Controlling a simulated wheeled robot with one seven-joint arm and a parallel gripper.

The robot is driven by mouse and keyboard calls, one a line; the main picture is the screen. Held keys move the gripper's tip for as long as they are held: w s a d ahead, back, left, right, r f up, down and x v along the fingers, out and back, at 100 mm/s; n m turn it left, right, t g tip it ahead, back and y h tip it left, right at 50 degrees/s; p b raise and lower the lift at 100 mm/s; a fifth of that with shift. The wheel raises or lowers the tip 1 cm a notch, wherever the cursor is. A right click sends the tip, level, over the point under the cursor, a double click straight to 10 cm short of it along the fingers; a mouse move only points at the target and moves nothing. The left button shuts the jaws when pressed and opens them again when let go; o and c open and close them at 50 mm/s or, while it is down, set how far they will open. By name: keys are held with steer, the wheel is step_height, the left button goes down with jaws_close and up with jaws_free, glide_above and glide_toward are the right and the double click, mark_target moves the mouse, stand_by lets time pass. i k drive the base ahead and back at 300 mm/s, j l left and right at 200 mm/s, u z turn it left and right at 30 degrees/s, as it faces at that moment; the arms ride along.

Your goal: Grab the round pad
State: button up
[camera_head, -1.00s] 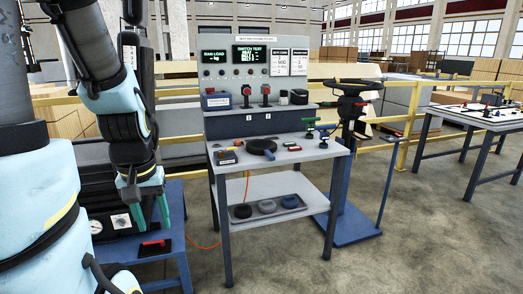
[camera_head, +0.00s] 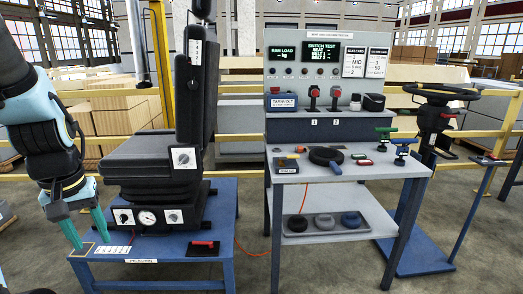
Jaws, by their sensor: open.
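A black round pad-like disc (camera_head: 326,156) lies flat on the grey bench top (camera_head: 390,170). Three more round pieces sit in a dark tray (camera_head: 343,231) on the lower shelf: a black one (camera_head: 297,223), a grey one (camera_head: 324,221) and a blue one (camera_head: 350,219). I cannot tell for certain which of these the task means. My gripper (camera_head: 93,244) is at the left, open and empty, with teal fingers pointing down over the left edge of the blue seat platform. It is well apart from the bench and all the round pieces.
A black seat (camera_head: 150,155) on a blue platform (camera_head: 222,215) stands between my gripper and the bench. Green-handled and red tools (camera_head: 402,150) lie on the bench's right. A steering wheel stand (camera_head: 432,100) is at the right. An orange cable (camera_head: 252,251) hangs by the bench.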

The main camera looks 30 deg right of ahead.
mark_target(322, 156)
steer(key=k+l+u, duration=0.1)
steer(key=l+u, duration=0.35)
steer(key=k+l+u, duration=0.2)
steer(key=l+u, duration=0.2)
steer(key=k+l+u, duration=0.2)
steer(key=l+u, duration=0.25)
steer(key=k+l+u, duration=0.2)
steer(key=u, duration=0.25)
steer(key=k+l+u, duration=0.1)
steer(key=k+l, duration=0.2)
steer(key=k, duration=0.2)
steer(key=k+l+u, duration=0.1)
steer(key=k, duration=0.4)
steer(key=k+l+u, duration=0.15)
steer(key=k+l, duration=0.15)
steer(key=k, duration=0.2)
steer(key=k+l+u, duration=0.1)
steer(key=k, duration=0.4)
steer(key=k+l, duration=0.1)
steer(key=k, duration=0.2)
steer(key=k+l, duration=0.15)
steer(key=k, duration=0.15)
